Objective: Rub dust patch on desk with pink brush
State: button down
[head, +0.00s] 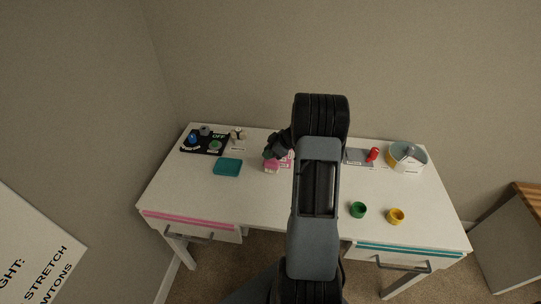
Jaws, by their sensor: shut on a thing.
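The white desk (265,200) stands against the wall. My gripper (270,156) is over the back middle of the desk, just left of my raised arm. It is shut on a small pink thing, which looks like the pink brush (272,167), low at the desk top. I cannot tell whether the brush touches the surface. I cannot make out a dust patch; my arm hides part of the desk's middle.
A teal square (228,167) lies left of the gripper, near a black panel (203,144) with buttons. Green (358,210) and yellow (396,216) cups stand front right. A grey plate with a red handle (373,155) and a round divided container (406,158) are back right. The front left is clear.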

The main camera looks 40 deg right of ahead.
jog(key=shift+a+r+p, duration=0.15)
jog(key=shift+r+p, duration=0.25)
jog(key=shift+r, duration=2.6)
